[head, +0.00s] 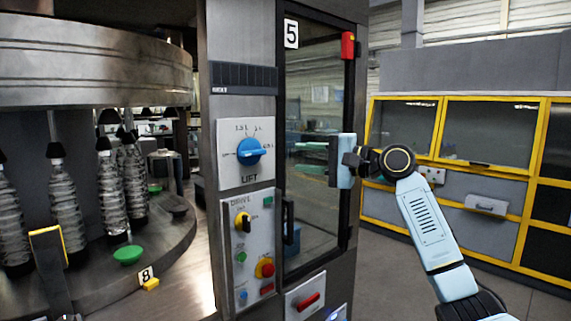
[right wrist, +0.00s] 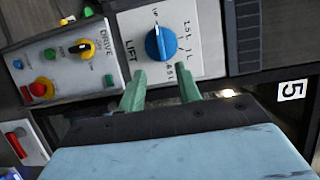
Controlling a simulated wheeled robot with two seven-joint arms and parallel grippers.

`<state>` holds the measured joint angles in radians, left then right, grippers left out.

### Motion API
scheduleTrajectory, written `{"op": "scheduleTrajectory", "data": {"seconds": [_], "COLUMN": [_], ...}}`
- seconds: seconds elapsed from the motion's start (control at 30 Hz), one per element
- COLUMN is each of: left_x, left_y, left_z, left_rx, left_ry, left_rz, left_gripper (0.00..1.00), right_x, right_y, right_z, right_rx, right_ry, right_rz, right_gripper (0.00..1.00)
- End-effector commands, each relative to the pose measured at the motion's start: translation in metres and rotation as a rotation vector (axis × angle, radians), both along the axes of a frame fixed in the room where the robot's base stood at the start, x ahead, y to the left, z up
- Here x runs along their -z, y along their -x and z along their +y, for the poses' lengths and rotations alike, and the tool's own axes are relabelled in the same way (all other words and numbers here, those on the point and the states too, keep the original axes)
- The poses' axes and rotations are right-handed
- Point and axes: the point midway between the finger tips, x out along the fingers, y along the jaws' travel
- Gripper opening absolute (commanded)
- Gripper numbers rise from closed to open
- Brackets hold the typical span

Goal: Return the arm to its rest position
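My right gripper (head: 299,158) is in the middle of the head view, at the end of my light blue and white right arm (head: 428,225). Its two green fingers are apart with nothing between them. They point left toward the LIFT panel (head: 232,176) with its blue knob (head: 251,151), in front of the glass door (head: 315,90). In the right wrist view the open fingers (right wrist: 160,84) show below the blue knob (right wrist: 160,43), and I see no contact with it. My left gripper does not show.
The DRIVE panel (head: 240,275) has a yellow selector, a green button and a red knob. A carousel (head: 170,262) with several bottles (head: 66,205) stands at the left. Yellow-framed cabinets (head: 480,140) stand behind my right arm. Open floor (head: 385,270) lies between.

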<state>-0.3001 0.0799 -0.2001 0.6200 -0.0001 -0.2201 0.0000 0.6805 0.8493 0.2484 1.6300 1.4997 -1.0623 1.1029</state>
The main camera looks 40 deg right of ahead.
Motion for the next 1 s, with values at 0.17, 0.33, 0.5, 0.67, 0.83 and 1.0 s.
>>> {"op": "scheduleTrajectory", "data": {"seconds": [0.17,0.33,0.5,0.67,0.83,1.0], "left_x": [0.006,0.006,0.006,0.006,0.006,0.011], "left_y": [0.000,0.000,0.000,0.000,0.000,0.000], "left_z": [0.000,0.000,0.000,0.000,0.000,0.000], "left_rx": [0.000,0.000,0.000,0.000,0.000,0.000], "left_ry": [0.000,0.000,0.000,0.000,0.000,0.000], "left_rz": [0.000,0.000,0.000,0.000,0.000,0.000], "left_gripper": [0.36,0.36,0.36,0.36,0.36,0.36], "right_x": [0.001,0.000,-0.001,-0.001,0.004,0.064], "right_y": [0.015,0.017,0.017,0.017,0.014,-0.013], "right_z": [-0.007,-0.009,-0.009,-0.009,-0.009,-0.020], "right_rx": [0.000,0.000,0.000,0.000,0.004,0.064], "right_ry": [0.001,0.001,0.000,0.000,0.000,0.023], "right_rz": [0.000,0.000,0.000,0.000,0.005,0.066], "right_gripper": [0.34,0.34,0.34,0.34,0.34,0.34]}}
